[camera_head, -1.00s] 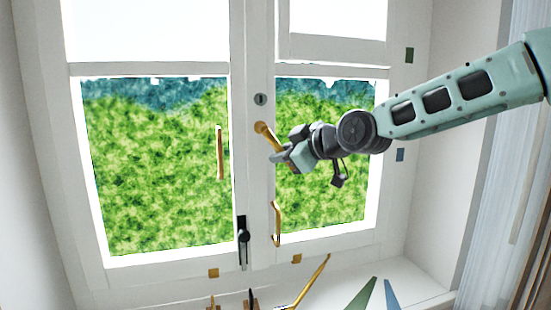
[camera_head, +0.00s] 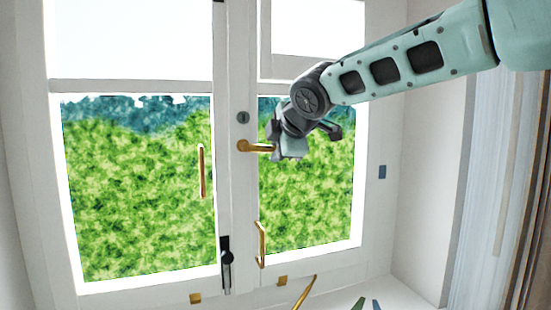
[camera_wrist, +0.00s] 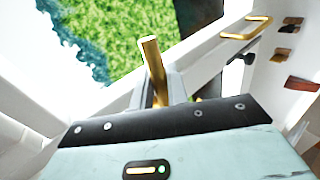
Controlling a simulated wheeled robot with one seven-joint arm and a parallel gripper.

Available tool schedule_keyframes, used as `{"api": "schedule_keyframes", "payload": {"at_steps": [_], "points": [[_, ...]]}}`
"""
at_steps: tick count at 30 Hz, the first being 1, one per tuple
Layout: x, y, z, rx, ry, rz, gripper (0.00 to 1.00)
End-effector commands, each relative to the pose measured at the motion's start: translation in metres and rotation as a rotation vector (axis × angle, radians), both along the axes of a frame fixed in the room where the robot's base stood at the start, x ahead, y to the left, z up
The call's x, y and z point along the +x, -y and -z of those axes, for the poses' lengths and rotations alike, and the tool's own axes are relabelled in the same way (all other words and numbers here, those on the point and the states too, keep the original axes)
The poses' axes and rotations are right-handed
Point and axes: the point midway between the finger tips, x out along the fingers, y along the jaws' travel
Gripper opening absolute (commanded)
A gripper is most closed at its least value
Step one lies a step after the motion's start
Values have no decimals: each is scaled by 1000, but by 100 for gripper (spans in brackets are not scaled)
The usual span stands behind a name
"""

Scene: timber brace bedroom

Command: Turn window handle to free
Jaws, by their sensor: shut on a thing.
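The brass window handle (camera_head: 256,147) sits on the middle stile of the white window, below a small grey lock plate. It points right, roughly level. My gripper (camera_head: 283,150) is at its free end, over the right pane, and is shut on it. In the wrist view the brass lever (camera_wrist: 153,65) runs up from between the fingers of my gripper (camera_wrist: 163,92). The fingers hide part of the lever.
A vertical brass pull (camera_head: 201,172) is on the left sash and another (camera_head: 261,244) on the right sash. A black latch (camera_head: 226,266) is low on the stile. A loose brass rod (camera_head: 304,292) and green and blue wedges (camera_head: 359,303) are at the sill.

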Motion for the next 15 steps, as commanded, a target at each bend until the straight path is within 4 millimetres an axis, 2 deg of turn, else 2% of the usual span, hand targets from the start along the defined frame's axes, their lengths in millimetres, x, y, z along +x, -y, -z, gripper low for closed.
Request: {"api": "schedule_keyframes", "payload": {"at_steps": [15], "points": [[0,0,-8,-106,33,-2,0]]}}
